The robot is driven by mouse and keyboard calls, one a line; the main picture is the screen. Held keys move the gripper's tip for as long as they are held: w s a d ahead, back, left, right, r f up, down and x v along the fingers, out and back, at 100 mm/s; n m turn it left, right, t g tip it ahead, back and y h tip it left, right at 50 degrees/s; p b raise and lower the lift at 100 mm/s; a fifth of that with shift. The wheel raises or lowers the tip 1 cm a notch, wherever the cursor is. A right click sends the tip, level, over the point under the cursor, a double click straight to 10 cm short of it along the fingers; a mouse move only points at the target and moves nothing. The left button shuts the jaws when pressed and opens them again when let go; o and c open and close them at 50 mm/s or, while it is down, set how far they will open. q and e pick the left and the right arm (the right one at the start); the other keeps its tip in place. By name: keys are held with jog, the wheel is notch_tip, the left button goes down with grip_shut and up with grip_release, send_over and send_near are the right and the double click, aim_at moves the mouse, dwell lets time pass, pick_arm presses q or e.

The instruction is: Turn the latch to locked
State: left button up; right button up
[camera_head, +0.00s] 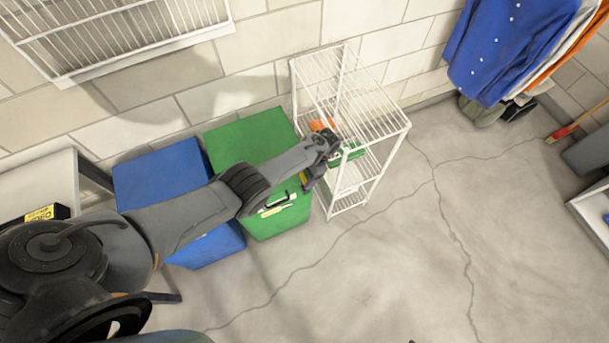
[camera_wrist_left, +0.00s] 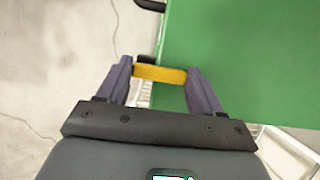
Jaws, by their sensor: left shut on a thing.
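The yellow latch (camera_head: 303,178) is at the right side of the green box (camera_head: 246,140) and is partly hidden by my gripper in the head view. In the left wrist view the latch (camera_wrist_left: 160,74) is a short yellow bar running across between the two fingers. My left gripper (camera_head: 311,183) reaches in from the left over the green box, and its fingers (camera_wrist_left: 160,80) are shut on the yellow latch. The green box surface (camera_wrist_left: 250,60) fills the right of the wrist view. My right gripper is not in view.
A white wire rack (camera_head: 392,128) holding small orange and green items stands just right of the green box. A blue box (camera_head: 155,180) stands left of it. A wire shelf (camera_head: 110,42) hangs on the wall, clothes (camera_head: 510,45) at the right. The floor (camera_head: 400,260) in front is clear.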

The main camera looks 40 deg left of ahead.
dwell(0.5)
pick_arm(q)
jog(key=o, duration=1.1)
jog(key=shift+w, duration=0.1)
jog(key=shift+c, duration=0.2)
jog(key=shift+w+d+r+p, duration=0.15)
jog(key=shift+r+p, duration=0.15)
jog(key=shift+r, duration=0.25)
jog(key=p+v, duration=0.2)
jog(key=v, duration=0.7)
jog(key=shift+r, duration=0.3)
jog(key=shift+d+f, duration=0.1)
